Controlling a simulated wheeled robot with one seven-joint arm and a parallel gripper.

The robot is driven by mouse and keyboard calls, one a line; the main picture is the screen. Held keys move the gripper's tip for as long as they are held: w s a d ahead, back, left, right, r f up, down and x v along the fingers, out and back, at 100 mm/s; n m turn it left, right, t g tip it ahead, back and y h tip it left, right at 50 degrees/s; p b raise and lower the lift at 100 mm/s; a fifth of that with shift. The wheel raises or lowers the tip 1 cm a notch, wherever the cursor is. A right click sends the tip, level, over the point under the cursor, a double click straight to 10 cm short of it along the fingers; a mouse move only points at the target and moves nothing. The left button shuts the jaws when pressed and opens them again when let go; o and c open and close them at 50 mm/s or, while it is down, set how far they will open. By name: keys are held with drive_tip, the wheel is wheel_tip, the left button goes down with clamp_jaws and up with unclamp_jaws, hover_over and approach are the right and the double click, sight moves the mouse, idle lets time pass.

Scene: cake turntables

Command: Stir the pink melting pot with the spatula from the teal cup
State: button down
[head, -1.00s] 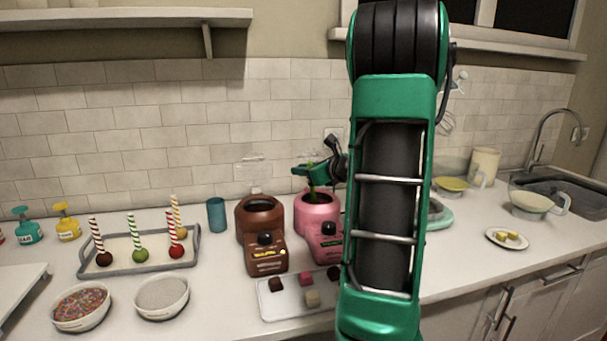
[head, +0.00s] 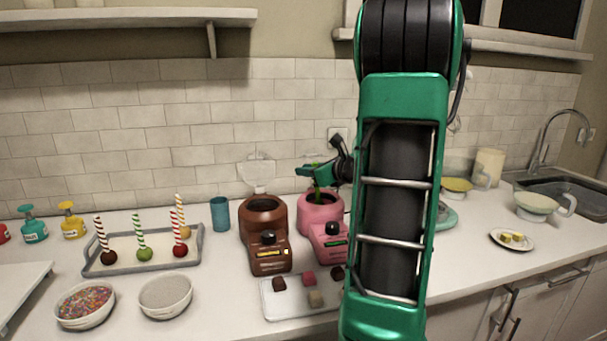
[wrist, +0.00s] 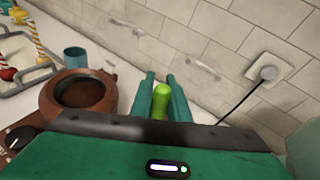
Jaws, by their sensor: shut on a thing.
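The pink melting pot (head: 310,226) stands on the counter right of the brown pot, partly behind my arm in the head view. My gripper (head: 312,172) is above the pink pot and shut on the green spatula (head: 317,186). The spatula points down toward the pot's opening; its lower end is hidden. In the wrist view the green handle (wrist: 161,101) sits between my two fingers (wrist: 161,92), and the pink pot is hidden there. The teal cup (head: 220,214) stands left of the brown pot and looks empty; it also shows in the wrist view (wrist: 76,57).
The brown melting pot (head: 262,219) is close on the left. A tray of chocolates (head: 285,303) lies in front of the pots. A grey tray (head: 110,269) holds cake pops at left, with two bowls (head: 165,295) in front. The tiled wall is close behind.

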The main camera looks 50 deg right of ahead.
drive_tip(key=shift+r, duration=2.6)
